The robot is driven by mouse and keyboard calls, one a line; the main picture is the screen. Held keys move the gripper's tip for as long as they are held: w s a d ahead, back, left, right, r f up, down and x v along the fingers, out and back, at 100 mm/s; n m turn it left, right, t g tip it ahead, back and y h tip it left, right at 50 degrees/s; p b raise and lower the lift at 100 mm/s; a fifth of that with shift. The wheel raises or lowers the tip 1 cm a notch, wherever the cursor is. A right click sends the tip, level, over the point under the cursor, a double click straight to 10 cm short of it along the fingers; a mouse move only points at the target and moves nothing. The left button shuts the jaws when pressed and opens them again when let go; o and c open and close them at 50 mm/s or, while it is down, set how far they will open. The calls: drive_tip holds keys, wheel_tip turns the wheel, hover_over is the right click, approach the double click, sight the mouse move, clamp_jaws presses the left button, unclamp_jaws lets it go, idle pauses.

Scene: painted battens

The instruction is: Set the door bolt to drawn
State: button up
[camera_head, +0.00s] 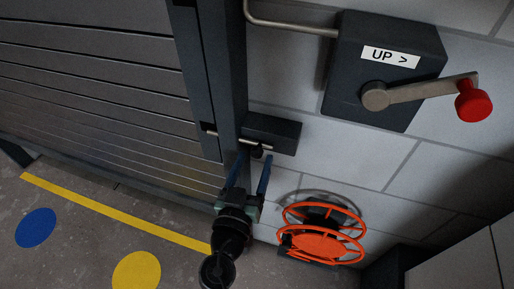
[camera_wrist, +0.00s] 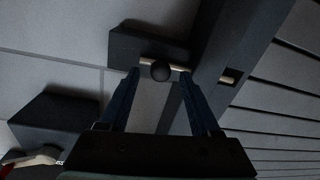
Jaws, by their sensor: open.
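The door bolt is a thin metal rod (camera_head: 229,138) with a dark round knob (camera_head: 257,152), beside a dark block (camera_head: 280,134) on the wall. The rod runs across the door post (camera_head: 230,60), and its left end shows on the shutter side. In the wrist view the knob (camera_wrist: 161,71) sits between the fingertips, with a gap on each side. The rod end (camera_wrist: 228,80) shows beyond the post. My gripper (camera_head: 252,160) is open, its blue fingers pointing up around the knob. It also shows in the wrist view (camera_wrist: 160,74). Whether it touches the knob I cannot tell.
A crank box (camera_head: 345,90) labelled "UP >" with a red-knobbed handle (camera_head: 473,102) is at upper right. An orange handwheel (camera_head: 322,243) is right of my gripper. The slatted shutter (camera_head: 90,80) fills the left. A yellow floor line (camera_head: 110,211) runs along it.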

sight(256, 155)
drive_tip(key=shift+x, duration=1.75)
clamp_jaws()
